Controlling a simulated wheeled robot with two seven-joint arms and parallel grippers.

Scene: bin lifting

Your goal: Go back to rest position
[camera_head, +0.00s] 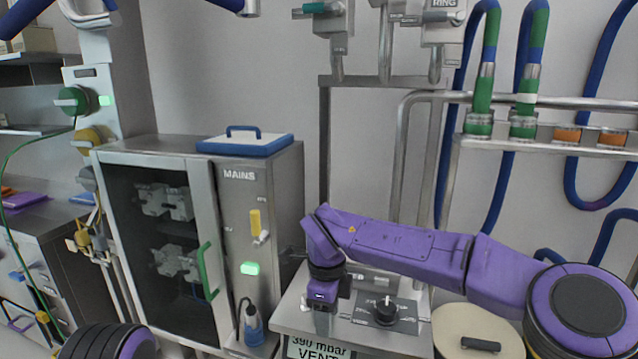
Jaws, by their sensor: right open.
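My right gripper (322,291) is at the end of the purple right arm, which comes in from the right. It points downward over the left part of a metal control box (378,337), in front of the cabinet's right side. Nothing shows held in it, and its jaws are open. The fingertips are small and hard to make out. I cannot tell whether they touch the box. Only a purple and black ribbed part of my left arm shows at the bottom left. My left gripper is out of view.
A metal cabinet (276,205) with a glass door and green handle stands left of centre, a blue-and-white lid (246,146) on top. A round beige lid (453,325) lies below my right forearm. Pipes and a rail (560,103) with blue hoses are behind on the right.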

